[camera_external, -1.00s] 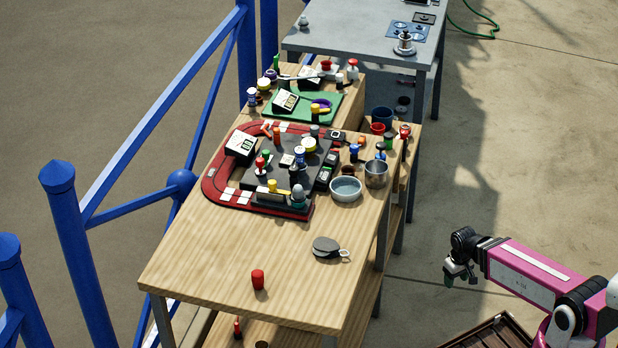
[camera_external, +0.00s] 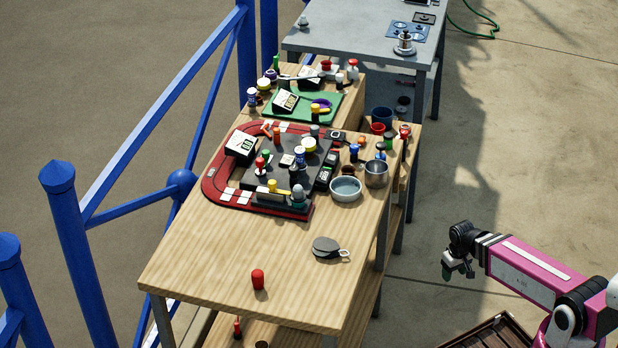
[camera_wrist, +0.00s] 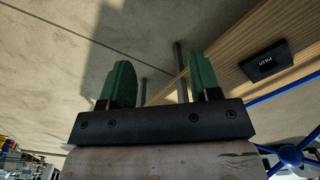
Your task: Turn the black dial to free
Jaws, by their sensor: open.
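The dark control board (camera_external: 262,176) lies on the wooden table, inside a red border, with several knobs, levers and small boxes on it. I cannot pick out the black dial for certain at this size. My gripper (camera_external: 458,270) hangs over the floor to the right of the table, well apart from the board. In the wrist view my gripper (camera_wrist: 162,78) has its two green fingers spread wide, with nothing between them. A small black box (camera_wrist: 265,62) with pale lettering shows on a wooden surface there; I cannot read it surely.
The wooden table (camera_external: 210,260) has bare room at its near end. A red peg (camera_external: 258,279), a grey disc (camera_external: 327,246), a bowl (camera_external: 346,189) and a metal cup (camera_external: 376,174) stand on it. Blue rails (camera_external: 140,140) run along its left side. Open floor lies right.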

